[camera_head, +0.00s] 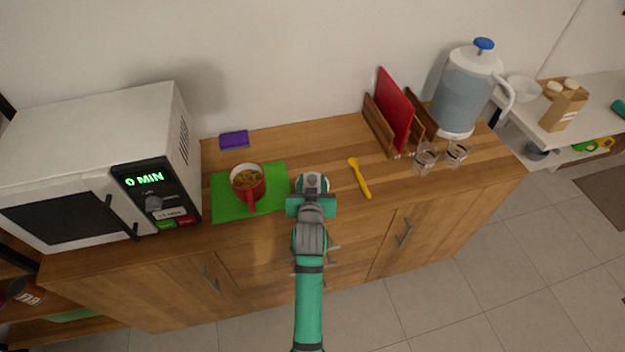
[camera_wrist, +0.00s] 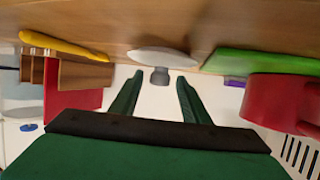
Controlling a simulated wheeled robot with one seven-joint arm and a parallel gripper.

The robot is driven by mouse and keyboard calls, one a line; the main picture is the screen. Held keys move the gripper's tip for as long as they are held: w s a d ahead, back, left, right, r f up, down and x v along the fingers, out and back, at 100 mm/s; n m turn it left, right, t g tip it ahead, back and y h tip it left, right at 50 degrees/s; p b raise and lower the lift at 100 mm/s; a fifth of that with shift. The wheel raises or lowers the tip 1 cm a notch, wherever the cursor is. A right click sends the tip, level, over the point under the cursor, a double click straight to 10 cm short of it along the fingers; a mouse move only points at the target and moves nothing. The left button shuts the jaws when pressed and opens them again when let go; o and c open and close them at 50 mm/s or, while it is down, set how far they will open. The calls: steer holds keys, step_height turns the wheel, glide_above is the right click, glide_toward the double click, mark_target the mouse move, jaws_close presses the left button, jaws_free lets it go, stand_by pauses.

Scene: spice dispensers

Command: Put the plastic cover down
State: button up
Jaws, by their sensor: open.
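The plastic cover (camera_wrist: 165,57) is a pale, shallow disc with a grey knob. In the wrist view it rests on the wooden counter, knob upward, since this view shows the counter at the top. My gripper (camera_wrist: 158,80) is open, its two green fingers apart on either side of the line to the knob. They do not appear to grip it. In the head view my gripper (camera_head: 311,200) is at the counter's front, between the green mat and the yellow spoon, and largely hides the cover.
A red mug (camera_head: 247,182) with food in it stands on the green mat (camera_head: 222,208), left of my gripper. A yellow spoon (camera_head: 360,178) lies to the right. A microwave (camera_head: 90,150), a board rack (camera_head: 380,130), glasses (camera_head: 425,158) and a water jug (camera_head: 465,95) stand further out.

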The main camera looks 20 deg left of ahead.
steer(key=v, duration=1)
steer(key=shift+s+d+r, duration=0.15)
steer(key=shift+s+r, duration=0.05)
steer(key=shift+s, duration=0.05)
steer(key=s+d+f+m+t+h, duration=0.1)
steer(key=s+d+f, duration=0.3)
steer(key=s+d, duration=0.3)
steer(key=s+d+f+m+h, duration=0.1)
steer(key=s+d+f, duration=0.3)
steer(key=s, duration=0.5)
steer(key=s+d+r+h, duration=0.1)
steer(key=s+d+r, duration=0.1)
steer(key=s, duration=0.7)
steer(key=s+d+r+m+t+h, duration=0.1)
steer(key=s+d, duration=0.3)
steer(key=s, duration=0.5)
steer(key=shift+r+m, duration=0.3)
steer(key=shift+r, duration=0.15)
